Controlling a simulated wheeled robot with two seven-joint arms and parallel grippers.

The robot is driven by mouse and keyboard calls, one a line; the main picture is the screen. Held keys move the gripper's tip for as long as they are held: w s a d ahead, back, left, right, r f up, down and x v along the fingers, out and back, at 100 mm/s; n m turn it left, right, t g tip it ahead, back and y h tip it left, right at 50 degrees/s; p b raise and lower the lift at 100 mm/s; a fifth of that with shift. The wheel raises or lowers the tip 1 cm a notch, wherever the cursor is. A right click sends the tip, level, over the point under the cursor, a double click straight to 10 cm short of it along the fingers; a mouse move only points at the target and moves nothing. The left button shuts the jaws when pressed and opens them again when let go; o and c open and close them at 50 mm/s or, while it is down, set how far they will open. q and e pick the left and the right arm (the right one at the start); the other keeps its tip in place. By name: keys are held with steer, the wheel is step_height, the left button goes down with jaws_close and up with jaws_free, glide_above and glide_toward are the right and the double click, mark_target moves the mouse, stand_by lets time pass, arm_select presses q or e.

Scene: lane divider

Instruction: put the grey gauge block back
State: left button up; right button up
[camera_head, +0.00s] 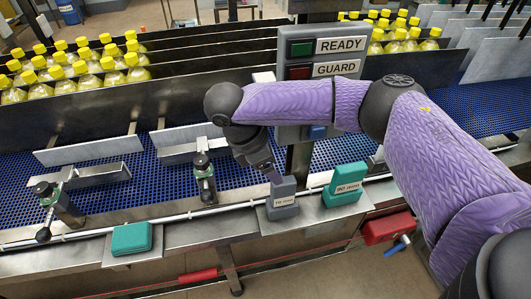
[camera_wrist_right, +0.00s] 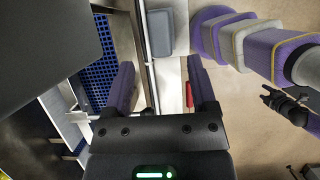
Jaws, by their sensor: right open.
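A grey block-shaped piece (camera_head: 283,198) with a white label stands on the metal ledge at the front of the conveyor. I cannot tell whether it is one piece or a block in a holder. My right gripper (camera_head: 272,174) is just above and behind it, pointing down, and its fingers partly overlap it. In the right wrist view, the gripper (camera_wrist_right: 159,64) is open, with nothing between its purple fingers. A grey rectangular piece (camera_wrist_right: 160,33) lies beyond the fingertips.
A green labelled piece (camera_head: 345,187) stands right of the grey one. Another green piece (camera_head: 131,238) lies on a plate at the left. Black-knobbed clamps (camera_head: 204,172), a READY/GUARD panel (camera_head: 318,72) and a red box (camera_head: 390,228) are close by. Yellow-capped bottles (camera_head: 75,72) stand behind dividers.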

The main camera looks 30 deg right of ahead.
steer(key=v, duration=0.5)
steer(key=shift+r, duration=0.2)
